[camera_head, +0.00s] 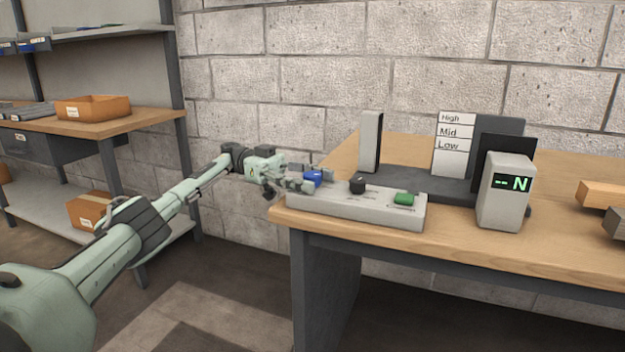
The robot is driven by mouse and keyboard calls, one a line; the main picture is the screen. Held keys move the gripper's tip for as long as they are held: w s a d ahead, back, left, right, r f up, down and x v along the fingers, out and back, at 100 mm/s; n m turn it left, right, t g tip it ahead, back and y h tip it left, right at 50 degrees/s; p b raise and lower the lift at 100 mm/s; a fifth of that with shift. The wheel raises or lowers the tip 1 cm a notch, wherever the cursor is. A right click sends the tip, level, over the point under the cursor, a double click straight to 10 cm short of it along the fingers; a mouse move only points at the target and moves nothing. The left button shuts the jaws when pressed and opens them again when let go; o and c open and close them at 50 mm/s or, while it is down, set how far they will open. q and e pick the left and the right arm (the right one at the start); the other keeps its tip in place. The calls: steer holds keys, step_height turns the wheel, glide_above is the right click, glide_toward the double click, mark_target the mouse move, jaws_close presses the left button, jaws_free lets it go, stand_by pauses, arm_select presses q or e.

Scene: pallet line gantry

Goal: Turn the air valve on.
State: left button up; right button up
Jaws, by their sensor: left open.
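A light grey control panel (345,207) lies along the front left edge of the wooden table. It carries a blue valve knob (313,179) at its left end, a black knob (357,186) in the middle and a green button (404,199) at the right. My left gripper (310,180) reaches in from the left at the blue knob, with its fingers open and close around or beside it. I cannot tell whether they touch it. The fingers partly hide the blue knob, so its setting cannot be read. My right gripper is not in view.
A grey display box (505,195) reading "--N" stands right of the panel. Behind are an upright grey post (371,142) and a High/Mid/Low card (455,145). Wooden blocks (600,194) lie at the far right. A shelf (150,118) with an orange bin (93,108) stands left.

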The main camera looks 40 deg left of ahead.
mark_target(312, 174)
arm_select(q)
step_height(312, 174, up, 10)
stand_by(0.6)
stand_by(0.4)
